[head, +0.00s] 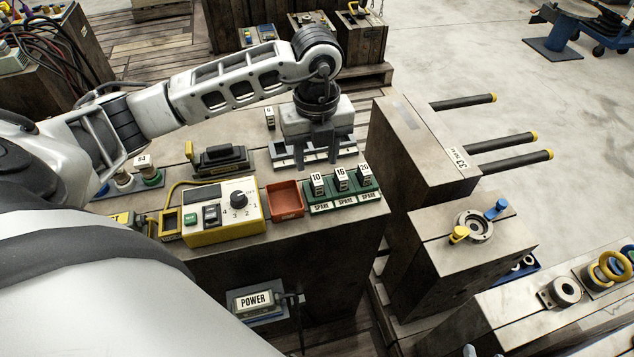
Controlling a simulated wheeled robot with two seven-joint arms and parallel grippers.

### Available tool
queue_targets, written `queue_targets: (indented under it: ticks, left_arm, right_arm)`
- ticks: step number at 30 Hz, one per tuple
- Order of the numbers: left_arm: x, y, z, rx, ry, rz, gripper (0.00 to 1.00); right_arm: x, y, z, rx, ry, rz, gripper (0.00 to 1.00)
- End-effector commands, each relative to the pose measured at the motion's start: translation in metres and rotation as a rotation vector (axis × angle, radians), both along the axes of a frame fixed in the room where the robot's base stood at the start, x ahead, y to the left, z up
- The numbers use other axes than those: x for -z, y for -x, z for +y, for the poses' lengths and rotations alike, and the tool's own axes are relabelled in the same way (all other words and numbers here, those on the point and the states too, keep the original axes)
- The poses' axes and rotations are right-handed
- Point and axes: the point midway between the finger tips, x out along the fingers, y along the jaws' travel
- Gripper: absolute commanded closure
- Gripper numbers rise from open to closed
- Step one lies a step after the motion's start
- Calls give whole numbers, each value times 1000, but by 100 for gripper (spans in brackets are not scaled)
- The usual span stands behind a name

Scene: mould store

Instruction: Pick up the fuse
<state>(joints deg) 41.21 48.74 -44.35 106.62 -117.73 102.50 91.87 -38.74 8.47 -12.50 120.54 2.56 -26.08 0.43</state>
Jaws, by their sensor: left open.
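Several small fuses with white number labels stand on the wooden block top. Fuses marked 10 (317,184), 16 (341,179) and 20 (365,174) stand upright in a green rack (347,203) labelled SPARE. Another small piece marked 6 (269,117) stands farther back, left of my gripper. My left gripper (319,156) points down, open, over a pale slotted strip (348,150) just behind the green rack. Its fingers hide part of the strip, and I cannot tell whether anything stands between them. My right gripper is not in view.
An empty red tray (286,200) sits left of the rack, beside a yellow control box (211,213) with a dial. A black-handled device (220,160) stands behind the box. A taller block (420,139) with dark rods stands close on the right.

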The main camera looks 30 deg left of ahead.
Motion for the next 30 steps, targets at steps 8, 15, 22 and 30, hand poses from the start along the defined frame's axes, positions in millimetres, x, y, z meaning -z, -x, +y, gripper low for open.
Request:
queue_targets:
  ticks: [8, 15, 22, 30]
  left_arm:
    - [22, -1, 0, 0, 1, 3, 56]
    - [57, -4, 1, 1, 2, 2, 56]
    - [64, -4, 1, 3, 1, -2, 56]
    - [64, -4, 2, 3, 2, -1, 100]
  right_arm:
    - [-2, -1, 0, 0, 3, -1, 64]
    - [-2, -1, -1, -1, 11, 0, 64]
    - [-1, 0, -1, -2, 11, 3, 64]
    - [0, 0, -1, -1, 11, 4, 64]
